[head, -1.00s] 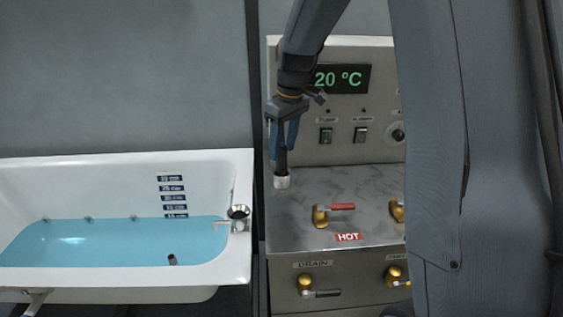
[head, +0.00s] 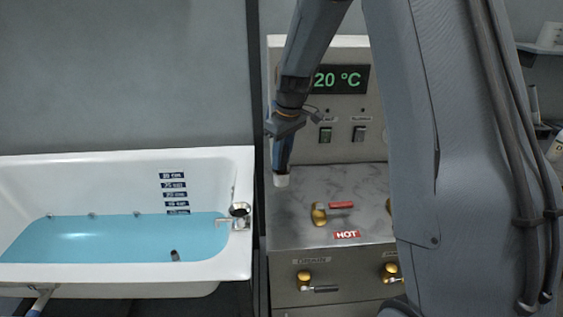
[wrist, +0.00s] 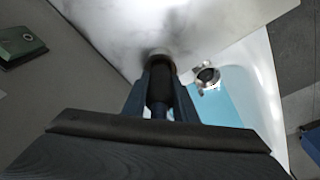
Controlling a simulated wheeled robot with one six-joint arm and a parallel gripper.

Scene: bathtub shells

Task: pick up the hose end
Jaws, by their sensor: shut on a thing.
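The hose end is a dark tube with a pale metal tip. In the head view its tip (head: 281,180) shows at the back left of the grey counter, just below my gripper (head: 280,165). In the wrist view the dark hose end (wrist: 160,88) sits between the two blue-grey fingers of my gripper (wrist: 160,72), with its tip pointing away from the camera. My gripper is shut on it. The fingers hide most of the tube in the head view. I cannot tell whether the tip touches the counter.
The grey counter (head: 292,222) carries a brass valve with a red handle (head: 330,211) right of the hose end. A panel with a 20 °C display (head: 340,79) rises behind. The white bathtub (head: 100,180) with blue water (head: 110,238) stands at left.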

